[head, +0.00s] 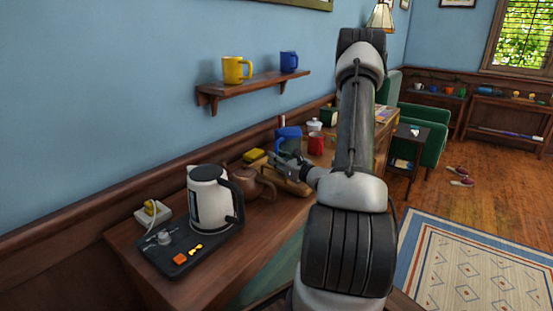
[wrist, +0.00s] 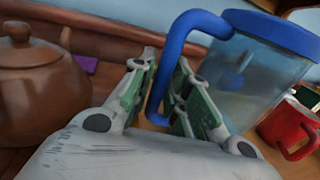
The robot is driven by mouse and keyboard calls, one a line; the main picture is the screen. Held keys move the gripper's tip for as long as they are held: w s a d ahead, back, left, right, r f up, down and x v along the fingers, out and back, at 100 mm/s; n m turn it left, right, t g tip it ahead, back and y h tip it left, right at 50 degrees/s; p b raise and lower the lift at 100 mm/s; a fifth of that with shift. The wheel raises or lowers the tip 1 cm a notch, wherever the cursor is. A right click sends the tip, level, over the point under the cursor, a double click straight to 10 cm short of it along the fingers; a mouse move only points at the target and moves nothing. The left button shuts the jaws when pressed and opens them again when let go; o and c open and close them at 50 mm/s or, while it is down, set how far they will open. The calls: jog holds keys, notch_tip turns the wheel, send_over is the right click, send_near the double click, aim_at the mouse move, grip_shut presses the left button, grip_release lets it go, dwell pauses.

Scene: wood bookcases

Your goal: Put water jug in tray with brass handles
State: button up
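The water jug, clear with a blue lid and blue handle, stands on the long wooden sideboard in the head view (head: 289,139). In the wrist view the jug (wrist: 255,75) fills the upper right. My gripper (wrist: 166,75) has its fingers on either side of the jug's handle, with gaps beside it, so it looks open around the handle. In the head view my gripper (head: 283,160) is just in front of the jug. A dark flat tray (head: 155,262) lies at the sideboard's near end; I cannot make out brass handles on it.
A white and black kettle (head: 207,200) and small items stand on the dark tray. A brown teapot (head: 255,181) is between kettle and gripper; it also shows in the wrist view (wrist: 35,85). A red mug (wrist: 290,128) stands close right of the jug. A wall shelf (head: 255,88) holds two mugs.

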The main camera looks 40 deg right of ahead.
jog(key=shift+o, duration=0.8)
